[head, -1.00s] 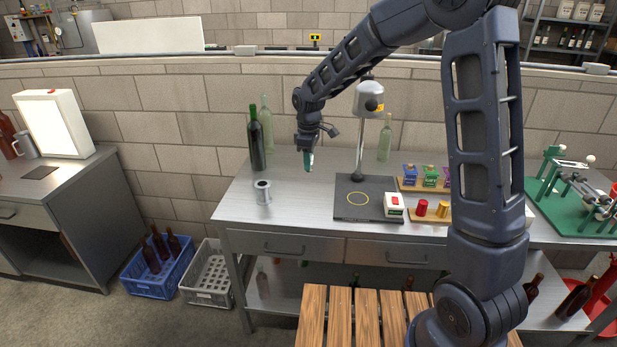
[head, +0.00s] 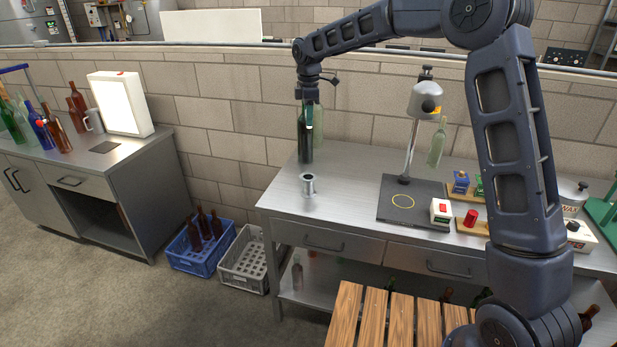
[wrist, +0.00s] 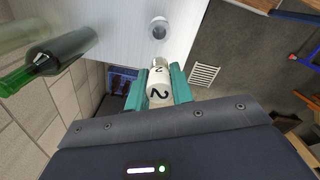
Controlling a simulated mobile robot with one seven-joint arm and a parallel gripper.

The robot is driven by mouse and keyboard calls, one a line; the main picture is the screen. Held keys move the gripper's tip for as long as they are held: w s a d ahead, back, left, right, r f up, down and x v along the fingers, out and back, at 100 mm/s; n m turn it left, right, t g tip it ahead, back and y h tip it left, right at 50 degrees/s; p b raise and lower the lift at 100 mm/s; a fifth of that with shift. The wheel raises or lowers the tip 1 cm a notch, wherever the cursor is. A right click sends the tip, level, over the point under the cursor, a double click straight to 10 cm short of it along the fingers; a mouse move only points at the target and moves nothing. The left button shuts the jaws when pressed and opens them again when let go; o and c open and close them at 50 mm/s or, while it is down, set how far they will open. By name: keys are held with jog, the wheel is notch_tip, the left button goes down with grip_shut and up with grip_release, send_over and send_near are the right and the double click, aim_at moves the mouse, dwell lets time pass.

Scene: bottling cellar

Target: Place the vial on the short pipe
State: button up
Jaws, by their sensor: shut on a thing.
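The vial (wrist: 158,88) has a pale cap marked 2 and a clear body. It sits between the two teal fingers of my gripper (wrist: 158,87), which is shut on it. In the head view my gripper (head: 309,118) hangs above the bench, in front of the dark bottle; the vial is too small to make out there. The short pipe (head: 308,185) is a grey metal tube standing upright on the bench, below my gripper in the picture. In the wrist view the pipe (wrist: 159,29) shows its round open top, beyond the vial and apart from it.
A dark green bottle (head: 305,145) and a clear bottle (head: 319,130) stand behind the pipe. A black board (head: 385,212) with a yellow ring and a lamp (head: 424,100) are to the right. The bench (head: 345,175) is bare around the pipe.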

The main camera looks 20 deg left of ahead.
jog(key=shift+a+f, duration=0.2)
jog(key=shift+f, duration=0.1)
notch_tip(320, 180, down, 19)
jog(key=shift+f, duration=0.1)
dwell(0.4)
jog(key=shift+f, duration=0.15)
jog(key=o, duration=1)
notch_tip(320, 180, up, 12)
jog(key=shift+r, duration=0.2)
